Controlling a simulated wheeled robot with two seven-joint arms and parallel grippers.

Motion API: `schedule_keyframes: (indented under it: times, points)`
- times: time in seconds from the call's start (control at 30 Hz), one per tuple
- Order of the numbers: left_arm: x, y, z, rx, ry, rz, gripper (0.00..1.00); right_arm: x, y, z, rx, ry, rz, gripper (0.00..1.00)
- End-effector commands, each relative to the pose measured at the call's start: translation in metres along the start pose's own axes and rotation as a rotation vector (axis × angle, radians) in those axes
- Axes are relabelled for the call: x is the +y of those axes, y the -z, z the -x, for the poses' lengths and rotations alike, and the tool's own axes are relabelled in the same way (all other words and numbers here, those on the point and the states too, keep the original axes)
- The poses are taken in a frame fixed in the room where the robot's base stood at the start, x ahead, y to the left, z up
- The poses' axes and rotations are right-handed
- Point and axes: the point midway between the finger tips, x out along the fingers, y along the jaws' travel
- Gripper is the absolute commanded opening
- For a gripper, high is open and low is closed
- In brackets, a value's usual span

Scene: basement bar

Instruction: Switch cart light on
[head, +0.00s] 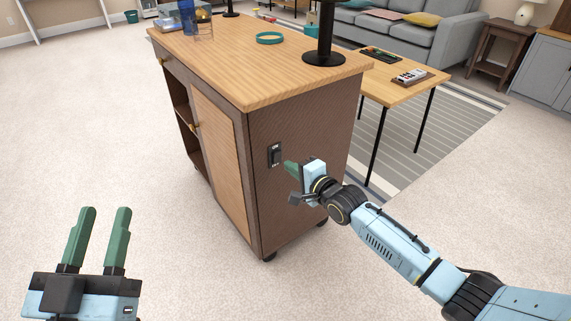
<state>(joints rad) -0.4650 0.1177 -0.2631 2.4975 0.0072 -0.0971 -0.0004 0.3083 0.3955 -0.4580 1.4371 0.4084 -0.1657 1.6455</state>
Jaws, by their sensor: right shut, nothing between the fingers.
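The cart (310,123) is a brown wooden cabinet on casters with a light wood top, in the middle of the head view. A small black switch (274,155) is on its near end panel. My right gripper (288,165) is shut and empty, its green fingertips just right of the switch. I cannot tell whether they touch the panel. My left gripper (95,212) is open and empty at the lower left, well away from the cart, with its two green fingers pointing up and apart.
On the cart top are a black lamp base (324,58), a teal ring (270,38) and a blue cup (187,14). A low table (398,92) with a remote (409,76) stands right of the cart. The carpet left of the cart is clear.

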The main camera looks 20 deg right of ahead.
Motion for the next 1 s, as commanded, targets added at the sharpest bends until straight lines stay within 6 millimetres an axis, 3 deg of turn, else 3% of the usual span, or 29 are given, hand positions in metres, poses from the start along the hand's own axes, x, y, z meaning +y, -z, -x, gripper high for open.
schedule_keyframes:
  times: [0.17, 0.43, 0.87, 1.0]
  points:
    - [0.004, 0.021, 0.003, 0.160, -0.009, 0.008, 0.36, -0.004, 0.000, -0.014, 0.000, 0.002, 0.000, 0.00]
    - [0.004, 0.033, 0.007, 0.289, -0.010, 0.007, 0.36, -0.009, 0.000, -0.030, 0.000, 0.001, 0.001, 0.00]
    - [0.004, 0.036, 0.008, 0.303, -0.010, 0.006, 0.36, -0.011, 0.000, -0.031, 0.000, 0.000, 0.000, 0.00]
    - [0.002, 0.027, 0.004, 0.233, -0.006, 0.003, 0.36, -0.012, 0.003, -0.029, 0.005, -0.007, -0.001, 0.00]
